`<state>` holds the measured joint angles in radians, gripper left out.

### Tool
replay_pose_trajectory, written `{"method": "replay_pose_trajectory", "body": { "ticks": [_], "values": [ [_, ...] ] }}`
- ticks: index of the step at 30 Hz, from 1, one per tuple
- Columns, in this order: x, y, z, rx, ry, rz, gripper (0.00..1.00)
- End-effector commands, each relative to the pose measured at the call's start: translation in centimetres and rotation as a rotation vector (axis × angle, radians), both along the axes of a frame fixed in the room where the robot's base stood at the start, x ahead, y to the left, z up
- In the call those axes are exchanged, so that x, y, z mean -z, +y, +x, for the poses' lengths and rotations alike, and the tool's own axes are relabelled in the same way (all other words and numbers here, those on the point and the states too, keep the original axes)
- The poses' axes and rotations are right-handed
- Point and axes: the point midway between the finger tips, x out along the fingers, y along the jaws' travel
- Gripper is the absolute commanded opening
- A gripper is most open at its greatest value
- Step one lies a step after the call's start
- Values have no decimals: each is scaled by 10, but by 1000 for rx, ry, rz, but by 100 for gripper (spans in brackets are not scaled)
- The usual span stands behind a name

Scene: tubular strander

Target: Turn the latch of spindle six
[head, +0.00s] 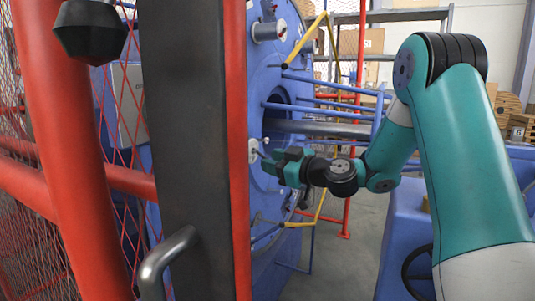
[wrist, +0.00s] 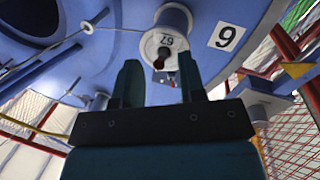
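In the wrist view, a white spindle end (wrist: 172,28) on the blue disc carries small dark digits. A dark red-black latch knob (wrist: 160,57) sits at its lower edge. A white number plate (wrist: 226,36) beside it reads as 9 in this picture, possibly an upside-down 6. My gripper (wrist: 158,62) is open, its two teal fingers apart, with the knob showing between the tips. No contact is visible; the exact gap is unclear. In the head view, my gripper (head: 273,163) is close to a pale spindle end (head: 254,151) on the disc's face.
A dark post with a red edge (head: 190,140) and red mesh guarding (head: 120,180) stand left of the disc. Another spindle end (head: 268,30) is higher on the disc. Blue and yellow rods project behind my gripper. Shelves with boxes stand at the back.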

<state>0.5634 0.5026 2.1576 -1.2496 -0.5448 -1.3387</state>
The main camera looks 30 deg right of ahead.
Motion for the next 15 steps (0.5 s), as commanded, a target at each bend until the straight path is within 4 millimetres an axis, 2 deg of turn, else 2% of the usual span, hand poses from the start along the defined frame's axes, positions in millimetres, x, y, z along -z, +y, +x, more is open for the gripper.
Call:
{"method": "replay_pose_trajectory", "body": {
  "ticks": [6,15],
  "values": [
    [0,8,19,-1,1,-1,37],
    [0,8,22,0,1,0,37]
  ]
}}
